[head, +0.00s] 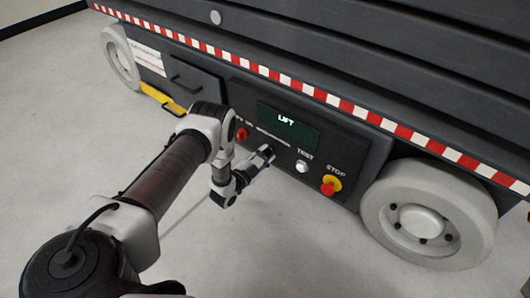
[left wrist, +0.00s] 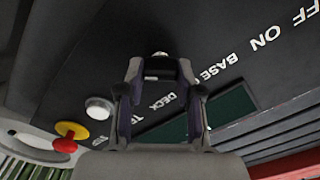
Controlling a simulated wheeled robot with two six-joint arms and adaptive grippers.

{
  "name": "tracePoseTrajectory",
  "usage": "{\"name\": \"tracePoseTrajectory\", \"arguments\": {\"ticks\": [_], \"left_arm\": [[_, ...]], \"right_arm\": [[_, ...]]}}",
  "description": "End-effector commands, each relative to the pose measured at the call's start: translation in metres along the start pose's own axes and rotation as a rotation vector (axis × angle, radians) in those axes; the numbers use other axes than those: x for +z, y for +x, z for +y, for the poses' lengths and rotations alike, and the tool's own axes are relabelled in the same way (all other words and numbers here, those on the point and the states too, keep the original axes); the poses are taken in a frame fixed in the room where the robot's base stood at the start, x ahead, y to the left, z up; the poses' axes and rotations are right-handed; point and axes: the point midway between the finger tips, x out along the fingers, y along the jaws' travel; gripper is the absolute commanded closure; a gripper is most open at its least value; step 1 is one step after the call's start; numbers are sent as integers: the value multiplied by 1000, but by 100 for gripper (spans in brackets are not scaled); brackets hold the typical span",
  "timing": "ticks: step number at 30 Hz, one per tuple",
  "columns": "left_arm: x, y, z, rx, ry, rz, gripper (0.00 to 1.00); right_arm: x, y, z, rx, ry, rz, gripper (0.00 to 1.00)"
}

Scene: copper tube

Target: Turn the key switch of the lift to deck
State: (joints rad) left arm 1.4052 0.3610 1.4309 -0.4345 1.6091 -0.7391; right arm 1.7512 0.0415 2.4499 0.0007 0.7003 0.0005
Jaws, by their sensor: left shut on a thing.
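The lift's dark control panel (head: 232,95) has a display (head: 288,128) reading LIFT. My left gripper (head: 265,155) reaches the panel below the display and is shut on the key switch, which it hides in the head view. In the left wrist view, a small pale part of the key switch (left wrist: 160,54) shows just beyond my fingertips (left wrist: 160,70). The printed words BASE (left wrist: 213,74) and DECK (left wrist: 165,102) are beside the fingers. The gripper covers part of the lettering, and I cannot tell which word the key points at. My right gripper is in neither view.
Right of the gripper are a white TEST button (head: 302,166) and a red STOP button (head: 328,188) on a yellow base. A red knob (head: 242,134) is to its left. A wheel (head: 428,215) stands at the right. The grey floor (head: 300,255) in front is clear.

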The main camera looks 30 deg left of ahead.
Motion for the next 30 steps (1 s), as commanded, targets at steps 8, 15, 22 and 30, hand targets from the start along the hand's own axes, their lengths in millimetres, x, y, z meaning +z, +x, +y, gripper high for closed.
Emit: {"name": "tracePoseTrajectory", "arguments": {"ticks": [8, 15, 22, 30], "left_arm": [[0, 0, 0, 0, 17, 0, 99], [0, 0, 0, 1, 17, 0, 51], [0, 0, 0, 0, 15, 0, 40], [2, -19, 0, 1, 14, -4, 40]], "right_arm": [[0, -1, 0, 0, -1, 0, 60], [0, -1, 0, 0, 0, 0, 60], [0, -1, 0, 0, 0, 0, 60], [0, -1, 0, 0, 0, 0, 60]]}}
